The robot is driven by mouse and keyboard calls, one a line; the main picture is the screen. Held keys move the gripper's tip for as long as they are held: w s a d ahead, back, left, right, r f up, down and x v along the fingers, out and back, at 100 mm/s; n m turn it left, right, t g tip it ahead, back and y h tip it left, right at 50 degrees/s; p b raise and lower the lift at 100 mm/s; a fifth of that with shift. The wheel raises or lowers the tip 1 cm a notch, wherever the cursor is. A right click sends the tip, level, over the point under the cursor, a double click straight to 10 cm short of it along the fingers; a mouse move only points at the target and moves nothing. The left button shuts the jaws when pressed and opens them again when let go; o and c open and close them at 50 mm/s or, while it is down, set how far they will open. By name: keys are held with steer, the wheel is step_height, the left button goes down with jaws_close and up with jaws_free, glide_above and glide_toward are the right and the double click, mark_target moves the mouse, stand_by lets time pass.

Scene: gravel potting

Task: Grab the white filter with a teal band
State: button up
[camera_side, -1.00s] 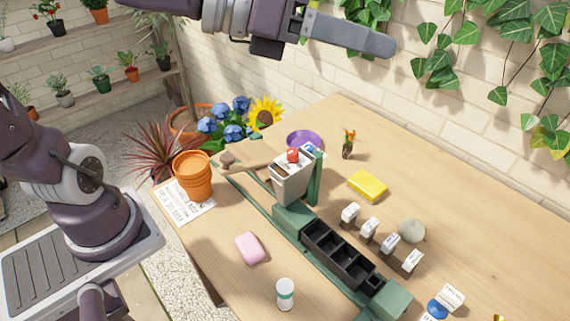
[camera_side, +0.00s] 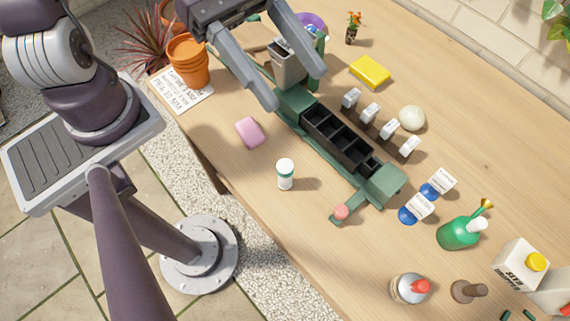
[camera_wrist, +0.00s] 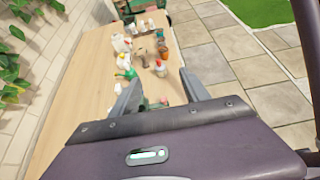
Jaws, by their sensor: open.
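The white filter with a teal band (camera_side: 285,174) is a small upright cylinder near the table's front edge in the side view. It stands alone on bare wood. My gripper (camera_side: 294,88) is open and empty, its two fingers pointing down over the green machine, above and beyond the filter. In the wrist view my gripper (camera_wrist: 160,88) shows its two fingers spread apart. I cannot make out the filter in the wrist view.
A pink block (camera_side: 250,132) lies left of the filter. The green machine with black bins (camera_side: 338,138) runs behind it. Terracotta pots (camera_side: 188,62) stand at the left, and a red-capped bottle (camera_side: 410,288) at the front right. The wood around the filter is clear.

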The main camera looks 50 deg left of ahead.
mark_target(286, 166)
step_height(286, 166, down, 21)
steer(key=shift+r, duration=0.1)
step_height(286, 166, down, 3)
steer(key=shift+r, duration=0.1)
steer(key=x, duration=0.2)
steer(key=shift+d+f, duration=0.25)
steer(key=shift+f, duration=0.05)
steer(key=shift+d+f, duration=0.15)
steer(key=shift+d, duration=0.1)
jaws_close()
